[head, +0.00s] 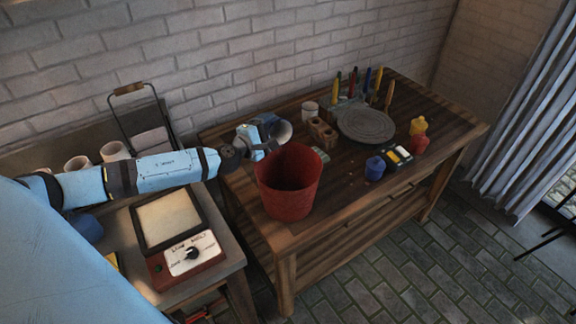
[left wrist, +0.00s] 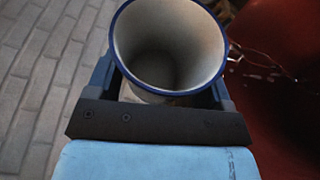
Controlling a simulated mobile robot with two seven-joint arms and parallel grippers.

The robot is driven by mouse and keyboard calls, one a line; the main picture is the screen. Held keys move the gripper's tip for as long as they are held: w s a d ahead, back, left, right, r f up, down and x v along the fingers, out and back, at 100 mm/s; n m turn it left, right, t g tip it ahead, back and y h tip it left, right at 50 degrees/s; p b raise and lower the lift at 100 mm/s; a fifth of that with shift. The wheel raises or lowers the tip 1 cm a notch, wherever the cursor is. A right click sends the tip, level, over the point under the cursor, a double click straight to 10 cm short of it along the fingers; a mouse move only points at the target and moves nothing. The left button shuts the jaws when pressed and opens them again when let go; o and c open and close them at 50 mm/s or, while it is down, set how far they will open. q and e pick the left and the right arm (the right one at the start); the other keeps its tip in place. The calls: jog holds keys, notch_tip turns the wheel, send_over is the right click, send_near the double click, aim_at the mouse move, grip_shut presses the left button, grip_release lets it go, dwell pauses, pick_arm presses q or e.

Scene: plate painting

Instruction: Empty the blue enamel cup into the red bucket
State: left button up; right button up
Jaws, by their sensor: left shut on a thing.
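The blue enamel cup, white inside with a blue rim, is held by my left gripper (head: 262,140) in the head view, tilted with its mouth (head: 283,132) toward the right. My left gripper is shut on it, just behind the red bucket's upper rim. In the left wrist view the cup (left wrist: 168,45) sits between the fingers, and its visible inside looks empty. The red bucket (head: 288,195) stands upright at the table's near left end; its dark inside is only partly visible. Its red side also fills the right of the left wrist view (left wrist: 285,110). My right gripper is out of view.
The wooden table (head: 345,215) also carries a grey turntable disc (head: 366,124), a brick-like block (head: 322,132), a white cup (head: 310,109), upright tools and small paint bottles (head: 418,144). A side table at left holds a dial box (head: 188,258).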

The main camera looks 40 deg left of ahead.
pick_arm(q)
jog(key=shift+s+d+r+m+t+b, duration=0.25)
jog(key=shift+d+m+b, duration=0.1)
jog(key=shift+d, duration=0.1)
jog(key=shift+s+d+r+m+t+b, duration=0.15)
jog(key=shift+s+d+m+b, duration=0.1)
jog(key=shift+d+m, duration=0.15)
dwell(0.5)
jog(key=shift+f+m+b, duration=0.25)
jog(key=shift+m+b, duration=0.1)
jog(key=shift+d+f+m+b, duration=0.15)
jog(key=shift+f+m+b, duration=0.05)
jog(key=shift+m+b, duration=0.15)
jog(key=shift+t, duration=0.3)
jog(key=shift+s+d+r+m, duration=0.15)
jog(key=shift+d+r+m, duration=0.05)
jog(key=shift+m, duration=0.35)
